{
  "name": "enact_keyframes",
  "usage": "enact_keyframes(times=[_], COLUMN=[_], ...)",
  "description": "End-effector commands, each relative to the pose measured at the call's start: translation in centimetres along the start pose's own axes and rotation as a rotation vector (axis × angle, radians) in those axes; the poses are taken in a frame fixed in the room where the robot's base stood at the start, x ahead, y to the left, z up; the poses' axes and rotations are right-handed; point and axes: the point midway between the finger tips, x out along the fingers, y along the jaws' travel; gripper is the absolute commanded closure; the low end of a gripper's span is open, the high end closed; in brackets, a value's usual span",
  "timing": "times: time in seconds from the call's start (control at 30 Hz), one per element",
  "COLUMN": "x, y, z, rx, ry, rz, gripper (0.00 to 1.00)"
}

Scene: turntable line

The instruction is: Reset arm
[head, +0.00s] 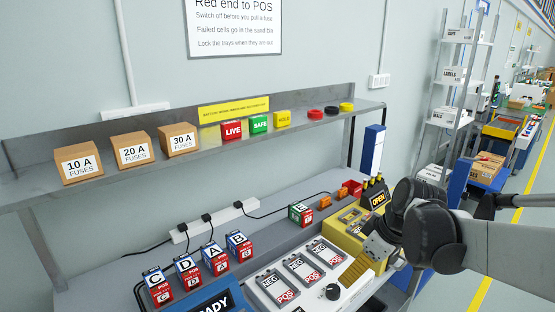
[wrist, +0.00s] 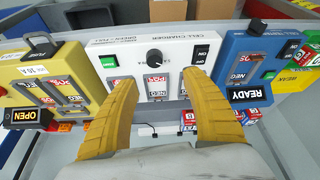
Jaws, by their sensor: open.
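My gripper (wrist: 158,77) is open and empty in the wrist view, its two yellow fingers spread over the white cell charger (wrist: 130,45). In the head view my gripper (head: 355,272) hangs over the right part of the white charger (head: 325,272), at the right of the bench. The charger has several slots marked NEG and POS and a black knob (head: 330,292). My fingers and arm hide part of it. I cannot tell the gap between the fingertips and the charger.
Several lettered cells, such as cell C (head: 157,287) and cell E (head: 300,214), stand behind the charger. A yellow unit (head: 350,218) with an OPEN sign and a blue READY unit (head: 215,300) flank it. A shelf (head: 60,190) with fuse boxes overhangs the bench. Open floor (head: 515,250) lies right.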

Motion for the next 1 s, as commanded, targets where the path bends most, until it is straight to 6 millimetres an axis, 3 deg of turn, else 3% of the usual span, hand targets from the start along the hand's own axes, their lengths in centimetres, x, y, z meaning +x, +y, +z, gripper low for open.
enact_keyframes(times=[0.2, 0.43, 0.6, 1.0], x=[-4.2, -6.1, -6.3, -6.3], y=[-6.0, -10.4, -11.8, -12.1], z=[2.1, 5.3, 6.7, 7.0], rx=[0.275, 0.539, 0.648, 0.680], ry=[0.026, 0.135, 0.204, 0.225], rz=[0.161, 0.300, 0.343, 0.354], gripper=[0.44, 0.44, 0.44, 0.44])
